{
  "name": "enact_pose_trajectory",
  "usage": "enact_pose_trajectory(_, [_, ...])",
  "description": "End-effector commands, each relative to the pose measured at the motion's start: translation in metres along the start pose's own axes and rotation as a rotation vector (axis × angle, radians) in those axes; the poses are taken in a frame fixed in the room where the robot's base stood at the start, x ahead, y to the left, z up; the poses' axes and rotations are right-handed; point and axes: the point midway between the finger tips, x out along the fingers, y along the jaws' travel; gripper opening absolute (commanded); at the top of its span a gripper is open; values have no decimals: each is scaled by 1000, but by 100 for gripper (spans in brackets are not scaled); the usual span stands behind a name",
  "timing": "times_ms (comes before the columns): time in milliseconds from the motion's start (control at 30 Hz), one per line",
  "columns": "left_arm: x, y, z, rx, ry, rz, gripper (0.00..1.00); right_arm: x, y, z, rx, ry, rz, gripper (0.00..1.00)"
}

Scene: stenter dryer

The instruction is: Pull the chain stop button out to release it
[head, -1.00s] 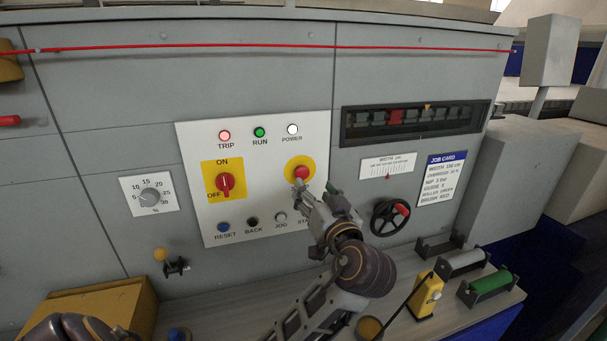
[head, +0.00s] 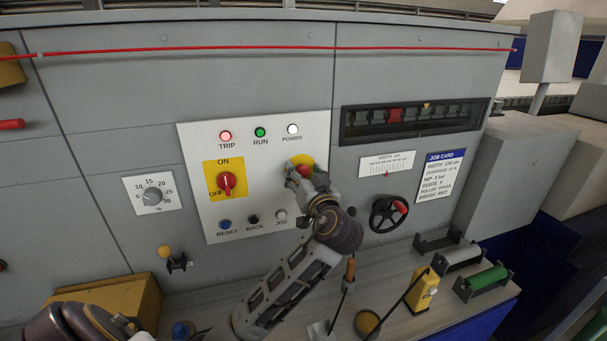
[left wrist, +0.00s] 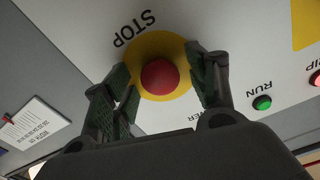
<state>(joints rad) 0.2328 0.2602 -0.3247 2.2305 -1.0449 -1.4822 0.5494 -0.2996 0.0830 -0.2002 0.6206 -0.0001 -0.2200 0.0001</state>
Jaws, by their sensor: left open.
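The stop button is a red mushroom head (head: 304,171) on a yellow round plate on the white control panel (head: 193,143). In the left wrist view the red button (left wrist: 160,76) shows whole on its yellow disc, with the word STOP printed beside it. My left gripper (head: 307,181) is at the button and covers part of it in the head view. In the left wrist view its two fingers (left wrist: 162,88) are open, one on each side of the red head. Gaps show between the fingers and the head. My right gripper is not in view.
A red rotary switch (head: 227,182) and several small buttons and lamps share the panel. A black handwheel (head: 385,215) is to the right. On the ledge below stand a yellow pendant (head: 424,291) and a green roller (head: 486,279). A red cord (head: 200,49) runs above.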

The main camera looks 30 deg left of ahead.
Motion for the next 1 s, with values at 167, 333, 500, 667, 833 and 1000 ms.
enact_pose_trajectory(167, [0, 0, 0, 0, 0, 0, 54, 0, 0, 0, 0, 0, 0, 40])
enact_pose_trajectory(333, [0, 0, 0, 0, 0, 0, 32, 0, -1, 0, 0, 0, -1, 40])
enact_pose_trajectory(500, [0, 0, 0, 0, 0, 0, 10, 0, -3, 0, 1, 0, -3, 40])
enact_pose_trajectory(667, [0, 0, 0, 0, 0, 0, 0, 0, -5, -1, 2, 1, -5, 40])
enact_pose_trajectory(833, [-4, 1, 1, -1, 0, 1, 0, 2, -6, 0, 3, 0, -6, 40])
enact_pose_trajectory(1000, [-17, 2, 2, -2, 0, 3, 0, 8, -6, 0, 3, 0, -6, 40])
